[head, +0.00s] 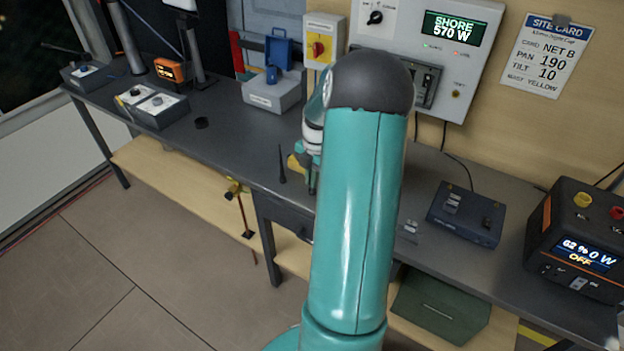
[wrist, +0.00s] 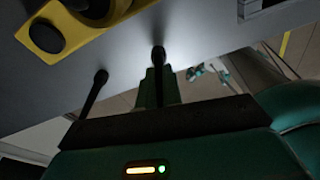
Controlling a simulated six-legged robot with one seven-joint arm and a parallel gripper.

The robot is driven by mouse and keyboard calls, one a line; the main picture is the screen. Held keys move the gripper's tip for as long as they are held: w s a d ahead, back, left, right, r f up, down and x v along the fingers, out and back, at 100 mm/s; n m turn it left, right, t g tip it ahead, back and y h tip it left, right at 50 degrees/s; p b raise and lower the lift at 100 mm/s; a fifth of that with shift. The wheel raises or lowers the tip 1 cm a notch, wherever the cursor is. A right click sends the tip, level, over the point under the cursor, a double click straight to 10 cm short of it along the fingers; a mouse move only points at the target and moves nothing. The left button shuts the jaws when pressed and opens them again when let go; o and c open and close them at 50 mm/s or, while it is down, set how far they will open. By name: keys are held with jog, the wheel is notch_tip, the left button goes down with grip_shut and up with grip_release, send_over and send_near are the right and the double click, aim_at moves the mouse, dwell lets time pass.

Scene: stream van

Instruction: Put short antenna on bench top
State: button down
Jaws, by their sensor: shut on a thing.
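The bench top (head: 228,141) is a long dark grey surface along the wall. My gripper (wrist: 158,84) is low over its front part; in the head view my teal arm hides most of it. In the wrist view its fingers are shut on a thin black stick with a round tip, which I take as the short antenna (wrist: 158,54). Its lower part is hidden between the fingers, so I cannot tell if it touches the bench. A second black antenna (head: 281,165) stands upright on the bench just left of my gripper; it also shows in the wrist view (wrist: 95,92).
A yellow item (head: 295,166) with a black knob (wrist: 46,37) is close behind my gripper. A grey box (head: 272,92) with a blue lock and a switch box (head: 160,110) stand further left. A dark blue box (head: 466,214) and a power unit (head: 578,240) are right.

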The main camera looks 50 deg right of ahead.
jog(key=shift+f, duration=0.35)
jog(key=shift+f, duration=0.15)
jog(key=c, duration=1.6)
grip_release()
jog(key=shift+o, duration=0.2)
